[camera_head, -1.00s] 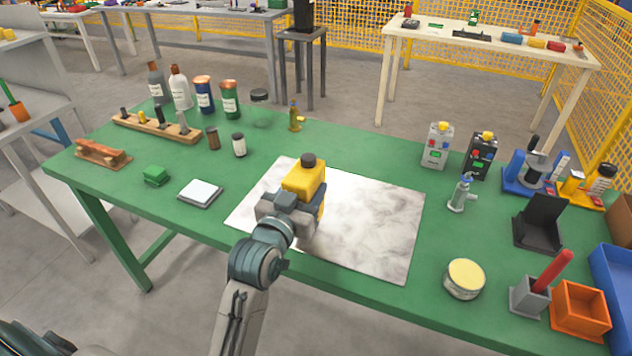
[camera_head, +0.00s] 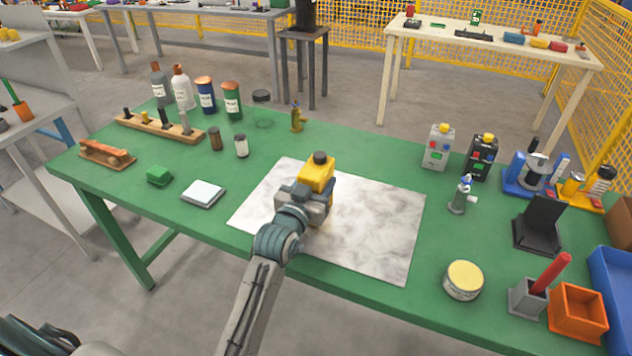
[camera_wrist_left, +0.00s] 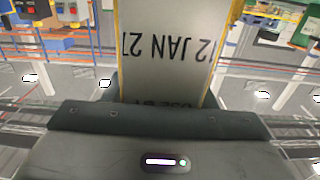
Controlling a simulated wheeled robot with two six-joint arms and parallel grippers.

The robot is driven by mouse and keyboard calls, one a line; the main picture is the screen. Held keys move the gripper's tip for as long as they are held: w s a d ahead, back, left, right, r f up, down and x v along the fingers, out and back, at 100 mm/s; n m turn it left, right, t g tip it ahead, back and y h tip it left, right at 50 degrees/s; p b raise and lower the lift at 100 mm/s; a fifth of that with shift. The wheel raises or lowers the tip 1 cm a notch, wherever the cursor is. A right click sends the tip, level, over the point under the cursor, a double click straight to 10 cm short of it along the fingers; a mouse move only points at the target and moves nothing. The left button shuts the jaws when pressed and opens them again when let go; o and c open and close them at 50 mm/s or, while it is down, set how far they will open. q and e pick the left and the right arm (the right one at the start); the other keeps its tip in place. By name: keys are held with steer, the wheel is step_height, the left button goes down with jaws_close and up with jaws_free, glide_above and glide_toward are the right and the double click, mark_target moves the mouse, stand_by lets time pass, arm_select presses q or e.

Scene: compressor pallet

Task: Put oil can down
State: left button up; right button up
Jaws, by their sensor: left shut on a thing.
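The yellow oil can (camera_head: 318,174) with a black cap is upright over the grey-white marbled sheet on the green table. My left gripper (camera_head: 306,206) is shut on it from the near side and partly hides its lower part. Whether its base touches the sheet cannot be told. In the left wrist view the oil can's pale label (camera_wrist_left: 168,60), with upside-down date text, fills the space in front of the gripper (camera_wrist_left: 160,98). My right gripper is in neither view.
The marbled sheet (camera_head: 375,225) has bare room right of the can. A white square pad (camera_head: 203,192) and green block (camera_head: 159,176) lie left. A round tin (camera_head: 464,279), orange bin (camera_head: 578,312) and small spray bottle (camera_head: 461,194) stand right. Bottles and cans line the back left.

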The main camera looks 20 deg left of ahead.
arm_select(q)
steer(key=o, duration=1.5)
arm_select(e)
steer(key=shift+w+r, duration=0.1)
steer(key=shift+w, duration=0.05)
arm_select(q)
steer(key=shift+o, duration=0.2)
steer(key=shift+s, duration=0.25)
steer(key=s+b, duration=0.1)
steer(key=s, duration=1)
steer(key=shift+s+a, duration=0.2)
steer(key=shift+s, duration=0.1)
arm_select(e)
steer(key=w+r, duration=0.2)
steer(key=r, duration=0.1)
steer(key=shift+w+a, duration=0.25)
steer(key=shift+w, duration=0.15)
